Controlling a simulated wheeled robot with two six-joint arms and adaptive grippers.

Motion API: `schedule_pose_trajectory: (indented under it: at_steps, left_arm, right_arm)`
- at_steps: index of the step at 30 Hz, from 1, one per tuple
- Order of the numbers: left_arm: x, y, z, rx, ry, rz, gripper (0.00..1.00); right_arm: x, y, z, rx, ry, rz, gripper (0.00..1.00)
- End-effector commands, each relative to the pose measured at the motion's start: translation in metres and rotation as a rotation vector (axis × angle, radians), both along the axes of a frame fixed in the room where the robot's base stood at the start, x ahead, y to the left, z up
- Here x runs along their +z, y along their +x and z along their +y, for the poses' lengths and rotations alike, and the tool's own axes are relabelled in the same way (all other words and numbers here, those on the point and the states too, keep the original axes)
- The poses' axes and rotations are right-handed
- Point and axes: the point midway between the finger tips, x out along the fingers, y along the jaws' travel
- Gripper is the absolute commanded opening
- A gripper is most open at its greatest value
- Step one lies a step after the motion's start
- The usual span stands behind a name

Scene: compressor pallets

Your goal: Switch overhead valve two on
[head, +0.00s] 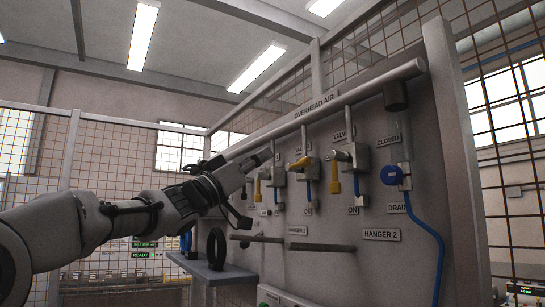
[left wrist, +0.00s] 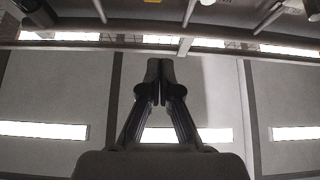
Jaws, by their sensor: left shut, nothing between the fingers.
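The valve panel (head: 405,260) stands on the right in the head view, under a pipe labelled OVERHEAD AIR. Several grey valves with yellow parts hang in a row below the pipe. On the left one, a yellow lever (head: 257,189) points down. The middle one has a yellow handle (head: 299,164) that sticks out to the left. Near the right one, another yellow lever (head: 335,178) hangs down. The valve numbers are too small to read. My left gripper (head: 265,154) is shut and empty, close to the left valve; its fingers also show in the left wrist view (left wrist: 160,82).
A blue drain fitting (head: 391,175) with a hose is right of the valves. Two hanger rods (head: 320,246) stick out below them. A shelf (head: 213,270) with a black ring (head: 216,247) is at lower left. Mesh fencing surrounds the area.

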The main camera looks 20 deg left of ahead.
Motion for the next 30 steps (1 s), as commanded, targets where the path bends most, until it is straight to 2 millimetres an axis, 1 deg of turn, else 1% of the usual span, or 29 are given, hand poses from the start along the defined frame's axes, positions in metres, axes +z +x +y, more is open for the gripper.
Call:
schedule_pose_trajectory:
  at_steps: [1,12,13,14,15,18,22,30]
  left_arm:
    - [0.009,0.007,-0.006,0.000,0.003,0.002,0.00]
    - [0.057,0.060,-0.045,-0.001,0.003,0.001,0.00]
    - [0.038,0.060,-0.045,-0.002,-0.001,0.005,0.00]
    - [0.031,0.060,-0.046,-0.001,0.001,0.006,0.00]
    - [0.025,0.061,-0.047,-0.002,-0.001,0.005,0.00]
    - [0.015,0.063,-0.049,0.000,-0.001,0.003,0.00]
    - [0.009,0.064,-0.050,0.000,0.001,0.001,0.00]
    - [0.009,0.064,-0.050,0.000,0.001,0.001,0.00]
  right_arm:
    - [0.010,0.000,0.000,0.000,0.000,0.000,0.00]
    - [0.061,0.000,0.000,0.000,0.000,-0.001,0.00]
    - [0.049,0.001,0.000,0.000,0.000,-0.002,0.00]
    - [0.046,0.001,0.000,0.000,0.000,-0.002,0.00]
    - [0.045,0.000,0.000,0.000,0.000,-0.001,0.00]
    - [0.045,0.000,0.000,0.000,0.000,0.000,0.00]
    - [0.045,0.000,0.000,0.000,0.000,0.000,0.00]
    - [0.045,0.000,0.000,0.000,0.000,0.000,0.00]
